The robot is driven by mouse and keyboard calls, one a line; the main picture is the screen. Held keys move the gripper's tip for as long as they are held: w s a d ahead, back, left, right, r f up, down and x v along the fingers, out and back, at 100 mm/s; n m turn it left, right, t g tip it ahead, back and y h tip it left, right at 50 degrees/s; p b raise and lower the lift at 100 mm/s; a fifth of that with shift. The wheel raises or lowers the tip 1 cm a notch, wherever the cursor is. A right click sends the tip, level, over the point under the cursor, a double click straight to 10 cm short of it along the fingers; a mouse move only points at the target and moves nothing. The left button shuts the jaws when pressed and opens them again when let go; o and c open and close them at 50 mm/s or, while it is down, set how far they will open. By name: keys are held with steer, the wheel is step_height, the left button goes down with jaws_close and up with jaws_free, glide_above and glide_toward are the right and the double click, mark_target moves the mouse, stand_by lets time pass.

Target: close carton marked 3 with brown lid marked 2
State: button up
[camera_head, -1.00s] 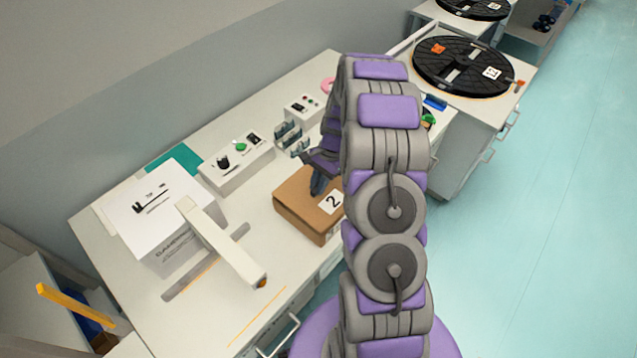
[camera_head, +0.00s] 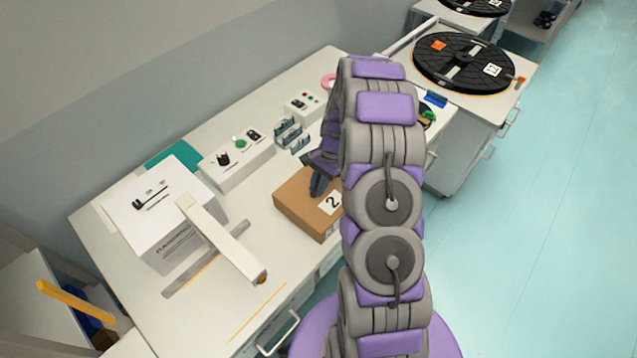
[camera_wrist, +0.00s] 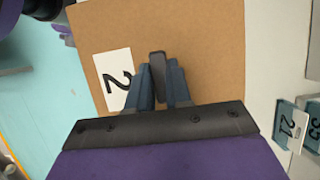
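The brown lid marked 2 (camera_head: 303,192) is the top of a brown box shape on the white workbench. Its white label faces up. In the wrist view the lid (camera_wrist: 205,50) fills the middle, with the label at its left. My gripper (camera_wrist: 158,72) is over the lid, its two blue-grey fingers close on both sides of a dark upright tab on it. The gripper (camera_head: 318,182) also shows in the head view, partly hidden by my arm. No mark 3 is visible, and I cannot tell whether a carton is under the lid.
A white box (camera_head: 160,215) with a pale arm stands at the left of the bench. A control box (camera_head: 237,160) and small numbered holders (camera_head: 290,135) are behind the lid. A black reel (camera_head: 463,63) lies at the back right. The floor at right is clear.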

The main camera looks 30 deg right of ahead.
steer(key=o, duration=0.5)
steer(key=shift+d+r, duration=0.1)
steer(key=shift+r, duration=0.05)
steer(key=p+v, duration=0.1)
steer(key=v, duration=1.6)
steer(key=shift+p, duration=0.35)
steer(key=shift+r, duration=0.1)
steer(key=s+a+r+n+h+b, duration=0.1)
steer(key=s+a+r+n, duration=0.4)
steer(key=a, duration=0.3)
steer(key=s+a+r+n+h+b, duration=0.1)
steer(key=s+a+r+n, duration=0.1)
steer(key=s+a+r, duration=0.45)
steer(key=s+a+f+n+h+b, duration=0.1)
steer(key=s+a+n, duration=0.2)
steer(key=s, duration=0.8)
steer(key=s+a+f+n+h+b, duration=0.1)
steer(key=s+a+n, duration=0.2)
steer(key=s, duration=0.9)
steer(key=shift+a+f+n, duration=0.15)
steer(key=shift+n, duration=0.35)
